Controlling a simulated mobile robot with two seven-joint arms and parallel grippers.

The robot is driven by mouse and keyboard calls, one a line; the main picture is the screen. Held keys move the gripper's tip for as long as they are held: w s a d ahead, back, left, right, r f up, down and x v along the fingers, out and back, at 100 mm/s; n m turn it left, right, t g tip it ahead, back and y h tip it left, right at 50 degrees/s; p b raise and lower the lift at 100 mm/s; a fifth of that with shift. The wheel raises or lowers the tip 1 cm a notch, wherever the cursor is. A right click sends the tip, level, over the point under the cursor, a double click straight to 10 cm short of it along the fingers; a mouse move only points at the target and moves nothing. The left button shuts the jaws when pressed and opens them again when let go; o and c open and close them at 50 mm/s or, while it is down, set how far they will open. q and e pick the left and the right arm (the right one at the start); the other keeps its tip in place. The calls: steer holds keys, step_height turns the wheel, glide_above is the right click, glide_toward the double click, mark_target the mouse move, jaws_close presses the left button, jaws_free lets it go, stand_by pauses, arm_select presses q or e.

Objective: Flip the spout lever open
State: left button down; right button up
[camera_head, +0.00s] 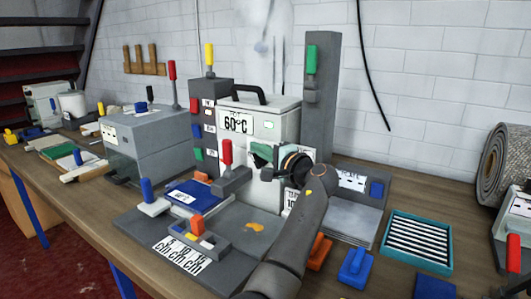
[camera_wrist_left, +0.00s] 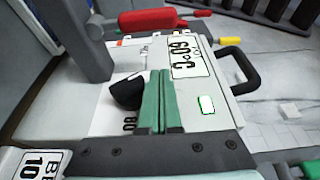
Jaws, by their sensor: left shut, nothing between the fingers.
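A white pot (camera_head: 268,115) with a "60°C" label and a black top handle stands mid-bench. In the left wrist view the pot (camera_wrist_left: 215,110) appears turned sideways, with a dark rounded spout-like part (camera_wrist_left: 128,92) on its front. An upright red-handled lever (camera_head: 226,152) on a dark grey base is left of my gripper; it also shows in the wrist view (camera_wrist_left: 150,20). I cannot tell which part is the spout lever. My left gripper (camera_head: 262,155) is at the pot's front, its green fingers shut together and empty, beside the dark part. Contact is unclear. My right gripper is out of view.
A tall grey post (camera_head: 319,95) with a green handle stands right of the pot. A blue-handled lever (camera_head: 150,195) and an orange-handled clamp (camera_head: 197,228) are in front. A teal-framed tray (camera_head: 417,242) lies right. A rolled rug (camera_head: 506,165) is at the far right.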

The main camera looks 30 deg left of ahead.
mark_target(248, 144)
arm_select(q)
steer(key=x, duration=0.4)
steer(key=shift+a, duration=0.2)
steer(key=shift+s+p, duration=0.45)
steer(key=shift+s, duration=1.5)
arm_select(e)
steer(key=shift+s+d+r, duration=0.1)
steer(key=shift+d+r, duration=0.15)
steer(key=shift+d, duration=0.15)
arm_select(q)
steer(key=shift+a, duration=0.1)
